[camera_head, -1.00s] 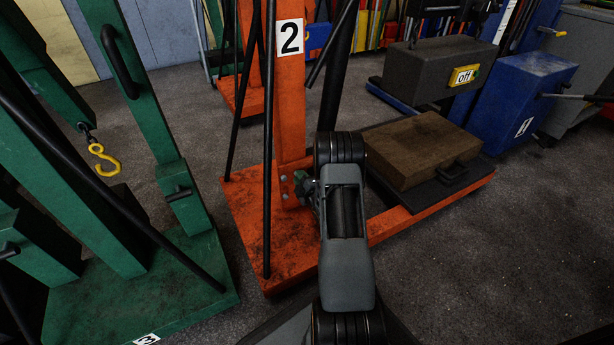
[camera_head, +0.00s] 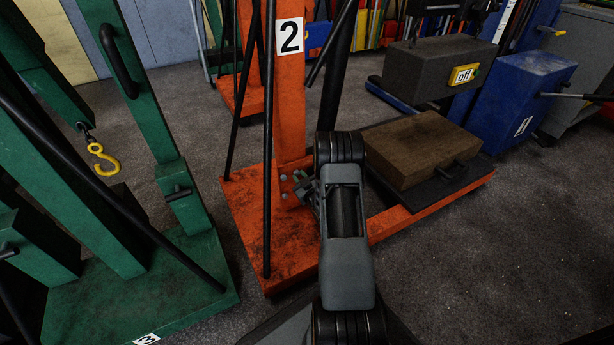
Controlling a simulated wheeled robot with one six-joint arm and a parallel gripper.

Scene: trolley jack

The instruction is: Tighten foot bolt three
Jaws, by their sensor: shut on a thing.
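The orange post (camera_head: 291,110) marked 2 stands upright on an orange base (camera_head: 240,225). Small round bolt heads (camera_head: 284,196) show on the face of the post's foot, left of my gripper. My gripper (camera_head: 301,188) is at the right side of this foot, at the far end of my grey arm. It is shut on a foot bolt, which the jaws and my wrist largely hide. I cannot tell from this view how far in that bolt sits.
Thin black rods (camera_head: 268,150) slant down in front of the post. A brown block (camera_head: 421,148) lies on the base's right side. A green frame (camera_head: 140,285) stands close at left. Grey floor at lower right is clear.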

